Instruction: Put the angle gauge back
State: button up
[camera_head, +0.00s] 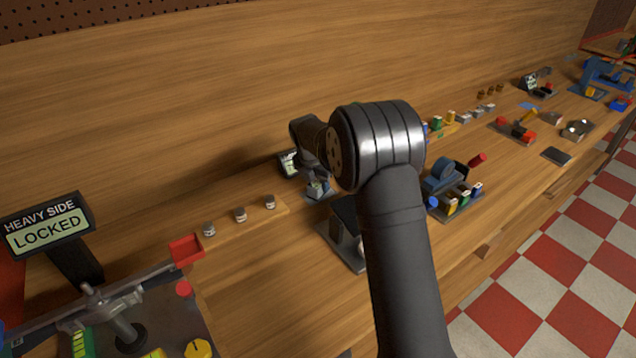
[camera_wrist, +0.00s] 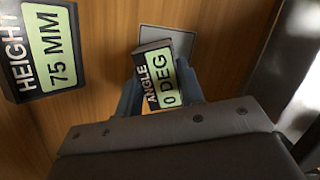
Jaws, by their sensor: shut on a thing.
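The angle gauge (camera_wrist: 160,72), a small dark box with a green face reading "ANGLE 0 DEG", sits at the middle of the wrist view. I cannot tell whether the gauge touches the plate. In the head view the gauge (camera_head: 317,188) shows small below my gripper, near the back of the bench.
A height display reading "75 MM" (camera_wrist: 42,50) stands to the left. In the head view a dark stand (camera_head: 346,222) is close to the right of the gripper. Several small weights (camera_head: 240,215) sit on a wooden strip to the left. A blue device (camera_head: 445,178) stands further right.

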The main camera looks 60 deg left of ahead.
aim_at(312, 188)
jog(key=o, duration=1.1)
jog(key=shift+f, duration=0.15)
jog(key=shift+o, duration=0.2)
jog(key=v, duration=1.2)
